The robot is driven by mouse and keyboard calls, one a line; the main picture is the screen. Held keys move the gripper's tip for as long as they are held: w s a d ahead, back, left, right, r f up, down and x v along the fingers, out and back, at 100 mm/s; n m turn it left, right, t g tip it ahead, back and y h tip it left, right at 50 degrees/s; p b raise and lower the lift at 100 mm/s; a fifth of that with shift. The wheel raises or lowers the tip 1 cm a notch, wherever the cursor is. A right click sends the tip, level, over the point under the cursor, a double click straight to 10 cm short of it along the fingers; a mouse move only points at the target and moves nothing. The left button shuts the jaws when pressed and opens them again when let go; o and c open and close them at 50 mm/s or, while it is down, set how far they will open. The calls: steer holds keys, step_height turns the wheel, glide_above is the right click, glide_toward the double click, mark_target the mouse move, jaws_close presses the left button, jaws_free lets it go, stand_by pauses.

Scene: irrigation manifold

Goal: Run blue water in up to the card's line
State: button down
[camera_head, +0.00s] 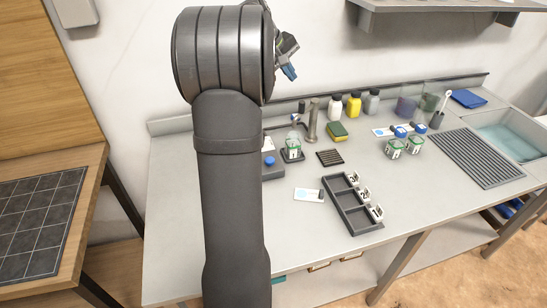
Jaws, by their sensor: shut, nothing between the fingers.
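A clear jar with a green-and-white label (292,149) stands on a small dark base by the grey tap (312,122). Its water level is too small to tell. Beside it at the left is a grey box with a blue button (269,161), partly hidden by my arm. A white card with a blue mark (309,195) lies flat on the counter in front; its line cannot be made out. My gripper (289,72) is shut and empty, raised high above the back of the counter, well apart from the jar. My arm hides part of it.
A dark tray with numbered tags (343,207) lies in front. Bottles (354,104), a sponge (337,131) and a sink (512,142) are behind and right. The front left counter is clear.

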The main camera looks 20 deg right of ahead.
steer(key=s+a+f+n+t, duration=0.2)
steer(key=s+a+f+n, duration=0.1)
steer(key=f+n, duration=0.3)
steer(key=s+a+f+n+t+h, duration=0.1)
steer(key=s+a+f+n, duration=0.3)
steer(key=a+f+n, duration=0.2)
steer(key=shift+f+n+t, duration=0.4)
steer(key=shift+f+n, duration=0.1)
steer(key=shift+f, duration=0.15)
steer(key=shift+s+f, duration=0.1)
steer(key=shift+f, duration=4.3)
steer(key=shift+f, duration=0.1)
steer(key=shift+f, duration=0.35)
